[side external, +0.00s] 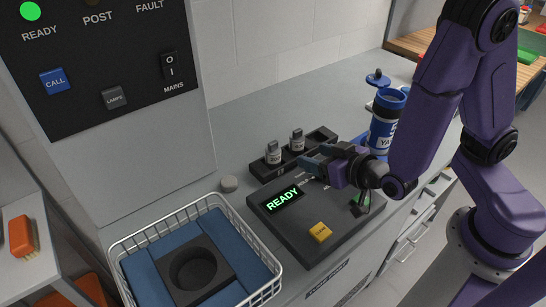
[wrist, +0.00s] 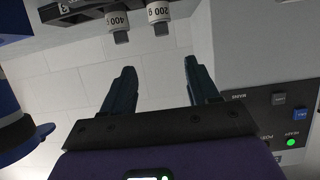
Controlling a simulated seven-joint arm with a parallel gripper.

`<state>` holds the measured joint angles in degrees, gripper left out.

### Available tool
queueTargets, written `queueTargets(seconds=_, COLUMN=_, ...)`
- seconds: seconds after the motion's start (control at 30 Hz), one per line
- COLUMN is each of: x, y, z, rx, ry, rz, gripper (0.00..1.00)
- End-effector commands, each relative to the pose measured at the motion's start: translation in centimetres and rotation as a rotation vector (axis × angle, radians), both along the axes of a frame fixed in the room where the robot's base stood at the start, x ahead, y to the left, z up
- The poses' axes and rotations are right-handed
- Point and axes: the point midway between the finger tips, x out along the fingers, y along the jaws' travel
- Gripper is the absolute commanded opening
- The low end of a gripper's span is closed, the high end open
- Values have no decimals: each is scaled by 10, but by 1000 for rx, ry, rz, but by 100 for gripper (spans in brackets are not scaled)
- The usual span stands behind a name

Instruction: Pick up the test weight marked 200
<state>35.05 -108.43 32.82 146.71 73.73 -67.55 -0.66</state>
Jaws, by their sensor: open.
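The test weight marked 200 (wrist: 158,13) shows at the top of the wrist view, beside the weight marked 400 (wrist: 117,22). The right one (side external: 297,140) is the 400 weight. My gripper (side external: 312,157) is open and empty, near the rack's front edge. Its two fingers (wrist: 160,70) are apart in the wrist view, with neither weight between them.
A device with a green READY display (side external: 283,202) and yellow button (side external: 320,232) lies below my gripper. A wire basket (side external: 262,299) with a black ring holder stands front left. A blue canister (side external: 385,128) stands behind my gripper. A control panel (side external: 110,60) rises at left.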

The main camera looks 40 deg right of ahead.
Motion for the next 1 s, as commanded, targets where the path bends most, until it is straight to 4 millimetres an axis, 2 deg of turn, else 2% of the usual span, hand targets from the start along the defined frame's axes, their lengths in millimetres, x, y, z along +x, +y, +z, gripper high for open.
queueTargets(seconds=1.0, x=70, y=1, z=-29, rx=2, ry=3, rz=0, gripper=60)
